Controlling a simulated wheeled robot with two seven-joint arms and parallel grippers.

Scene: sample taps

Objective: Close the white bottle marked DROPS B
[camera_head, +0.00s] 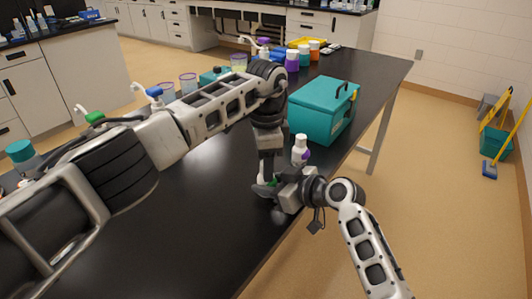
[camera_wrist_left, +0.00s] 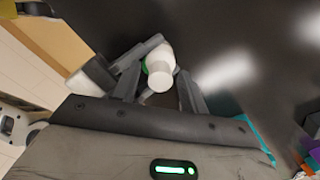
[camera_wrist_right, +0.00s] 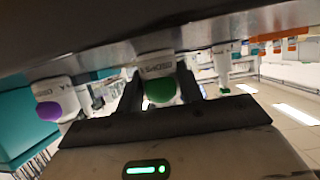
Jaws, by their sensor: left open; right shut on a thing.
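The white bottle marked DROPS B, with a green patch, is gripped by my right gripper (camera_head: 279,190). In the right wrist view the bottle (camera_wrist_right: 158,75) sits between the fingers, its green patch facing the camera. In the left wrist view its round white top (camera_wrist_left: 160,78) points at the camera, between the open fingers of my left gripper (camera_wrist_left: 160,88) and apart from them. My left gripper (camera_head: 268,172) points down over the bottle in the head view and largely hides it. I cannot tell whether the white top is a cap or is fully closed.
A similar white bottle with a purple patch (camera_head: 300,149) stands close by, marked with DROPS lettering in the right wrist view (camera_wrist_right: 52,100). A teal box (camera_head: 318,112) stands behind it. Cups and coloured-lidded bottles line the black table's (camera_head: 215,235) far side.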

